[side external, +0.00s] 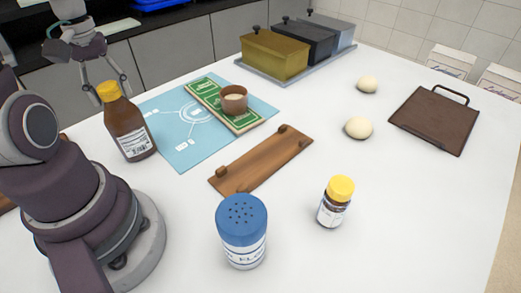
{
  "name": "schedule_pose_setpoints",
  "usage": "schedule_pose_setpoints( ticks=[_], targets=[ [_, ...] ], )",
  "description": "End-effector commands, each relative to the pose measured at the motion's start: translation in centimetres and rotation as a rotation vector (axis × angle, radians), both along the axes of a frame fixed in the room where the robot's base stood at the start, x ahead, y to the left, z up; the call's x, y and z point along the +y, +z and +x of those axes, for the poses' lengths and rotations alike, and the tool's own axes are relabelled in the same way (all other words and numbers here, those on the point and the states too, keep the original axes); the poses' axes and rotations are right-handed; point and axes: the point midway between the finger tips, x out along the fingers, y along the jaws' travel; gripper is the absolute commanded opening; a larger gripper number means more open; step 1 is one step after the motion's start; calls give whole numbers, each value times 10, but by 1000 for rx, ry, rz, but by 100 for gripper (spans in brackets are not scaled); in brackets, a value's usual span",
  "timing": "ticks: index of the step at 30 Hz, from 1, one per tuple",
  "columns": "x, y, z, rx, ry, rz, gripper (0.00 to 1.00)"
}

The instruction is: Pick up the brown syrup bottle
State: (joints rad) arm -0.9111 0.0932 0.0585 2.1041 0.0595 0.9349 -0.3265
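The brown syrup bottle (128,122) stands upright on the white table at the left. It has a yellow cap and a white label low on its side. My gripper (106,82) is at the upper left, with its fingers spread and pointing down at the height of the yellow cap. The cap overlaps the space between the fingers in the picture. I cannot tell whether the fingers are around the cap or behind it, and I see no clear contact.
A wooden board (262,162), a blue-capped flour shaker (242,232) and a small yellow-capped bottle (335,203) stand nearer. The right foreground is clear.

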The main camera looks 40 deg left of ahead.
Motion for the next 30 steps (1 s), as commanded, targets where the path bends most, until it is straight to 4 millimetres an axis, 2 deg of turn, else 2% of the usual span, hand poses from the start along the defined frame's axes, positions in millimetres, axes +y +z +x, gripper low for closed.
schedule_pose_setpoints(
  ticks=[1,9,10,17,20,23,30],
  targets=[
    [0,0,0,0,0,0,37],
    [0,0,0,0,0,0,2],
    [0,0,0,0,0,0,0],
    [0,2,0,-1,-1,1,0],
    [1,11,1,-3,-1,4,0],
    [1,29,1,-5,-2,7,0],
    [1,85,1,-5,-2,4,0]
  ],
)
